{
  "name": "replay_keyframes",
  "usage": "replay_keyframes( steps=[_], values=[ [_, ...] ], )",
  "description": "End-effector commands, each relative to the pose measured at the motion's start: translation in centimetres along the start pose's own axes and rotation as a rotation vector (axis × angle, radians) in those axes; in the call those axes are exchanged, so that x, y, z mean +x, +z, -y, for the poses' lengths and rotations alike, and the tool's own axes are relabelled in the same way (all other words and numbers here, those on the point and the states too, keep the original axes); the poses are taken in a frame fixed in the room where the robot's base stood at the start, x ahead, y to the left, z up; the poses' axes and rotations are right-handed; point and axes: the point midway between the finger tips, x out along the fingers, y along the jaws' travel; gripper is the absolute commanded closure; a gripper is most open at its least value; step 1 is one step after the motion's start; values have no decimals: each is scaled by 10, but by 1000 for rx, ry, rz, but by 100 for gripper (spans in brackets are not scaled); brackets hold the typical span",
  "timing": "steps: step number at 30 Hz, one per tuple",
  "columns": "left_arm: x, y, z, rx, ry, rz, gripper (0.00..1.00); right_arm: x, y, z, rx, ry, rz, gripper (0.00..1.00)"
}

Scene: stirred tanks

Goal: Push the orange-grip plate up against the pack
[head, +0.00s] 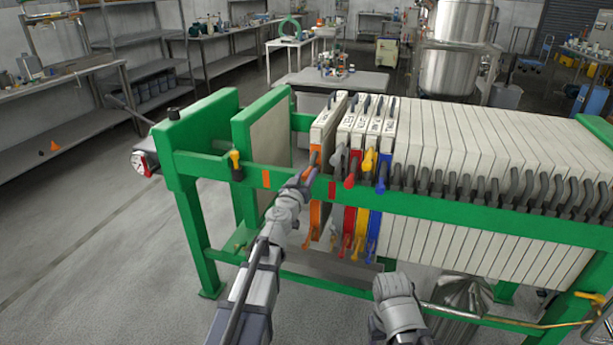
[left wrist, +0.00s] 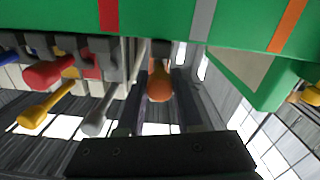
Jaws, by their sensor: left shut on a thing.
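The orange-grip plate (head: 323,128) hangs in the green press frame, at the left end of the row of coloured-grip plates. My left gripper (head: 309,176) reaches over the near green rail to its handle. In the left wrist view the orange grip (left wrist: 160,86) lies between the two fingers of my left gripper (left wrist: 160,100), which is shut on it. The pack (head: 480,140) of pale plates with dark handles stands to the right, beyond plates with grey, red, yellow and blue grips (head: 382,170). A narrow gap shows between the orange-grip plate and the grey-grip plate (head: 338,160).
The near green rail (head: 450,213) runs along the front and carries an orange mark (head: 266,179) and a red mark (head: 331,190). A green-framed pale plate (head: 265,140) stands at the left, with open space between it and the orange-grip plate.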

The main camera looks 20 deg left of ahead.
Motion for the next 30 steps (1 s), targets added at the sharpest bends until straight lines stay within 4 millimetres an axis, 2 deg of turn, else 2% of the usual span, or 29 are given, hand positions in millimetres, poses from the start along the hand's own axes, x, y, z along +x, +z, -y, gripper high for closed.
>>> replay_keyframes(
  steps=[11,22,30],
  values=[
    [0,0,-2,0,0,0,100,0,0,0,0,0,0,36],
    [0,9,-42,0,7,3,100,0,0,0,0,0,0,36],
    [0,10,-46,-1,8,3,100,0,0,0,0,0,0,36]
  ],
)
